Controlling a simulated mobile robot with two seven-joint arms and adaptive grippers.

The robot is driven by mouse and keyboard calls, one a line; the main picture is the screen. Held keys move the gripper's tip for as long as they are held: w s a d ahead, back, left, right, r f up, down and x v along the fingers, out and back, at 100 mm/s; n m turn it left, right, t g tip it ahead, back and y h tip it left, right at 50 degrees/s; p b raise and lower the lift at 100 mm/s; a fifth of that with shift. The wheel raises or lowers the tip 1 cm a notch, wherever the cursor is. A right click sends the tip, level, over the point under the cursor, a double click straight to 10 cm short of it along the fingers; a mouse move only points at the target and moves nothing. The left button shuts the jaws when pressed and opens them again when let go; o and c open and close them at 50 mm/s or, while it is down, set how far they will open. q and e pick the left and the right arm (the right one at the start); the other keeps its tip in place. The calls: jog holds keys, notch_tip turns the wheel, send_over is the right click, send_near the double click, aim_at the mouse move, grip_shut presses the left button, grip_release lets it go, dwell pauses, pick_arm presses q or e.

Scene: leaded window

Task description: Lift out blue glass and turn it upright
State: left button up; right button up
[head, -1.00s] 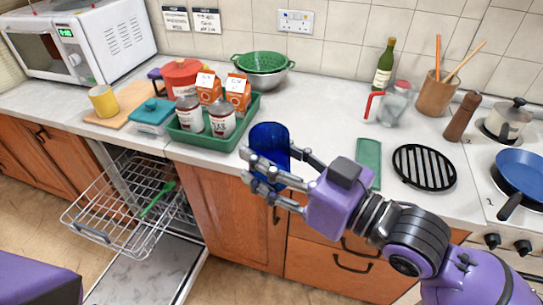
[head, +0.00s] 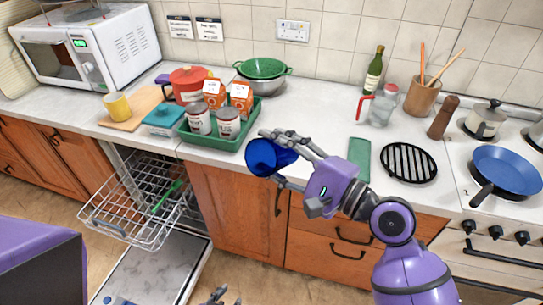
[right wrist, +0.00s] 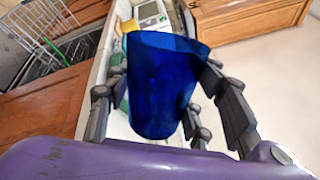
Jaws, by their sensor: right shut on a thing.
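The blue glass (head: 262,157) is in my right gripper (head: 279,160), whose fingers close around its sides. In the head view it is tilted well over, nearly on its side, with its open end facing left and towards me. It is in the air by the counter's front edge, right of the green tray. The right wrist view shows the blue glass (right wrist: 160,85) between the fingers on both sides. The dishwasher rack (head: 140,210) is pulled out below left. Fingertips of my left gripper (head: 220,298) just show at the bottom edge; the rest is cut off.
The green tray (head: 222,144) holds cans and cartons. A green cloth-like flat piece (head: 359,158) and a black grill trivet (head: 409,162) lie to the right. The counter between tray and green piece is mostly clear. A green item (head: 166,196) lies in the rack.

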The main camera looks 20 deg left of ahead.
jog(key=m, duration=0.6)
jog(key=shift+f+m, duration=0.1)
jog(key=shift+m, duration=0.2)
jog(key=m, duration=0.5)
jog(key=shift+w, duration=0.1)
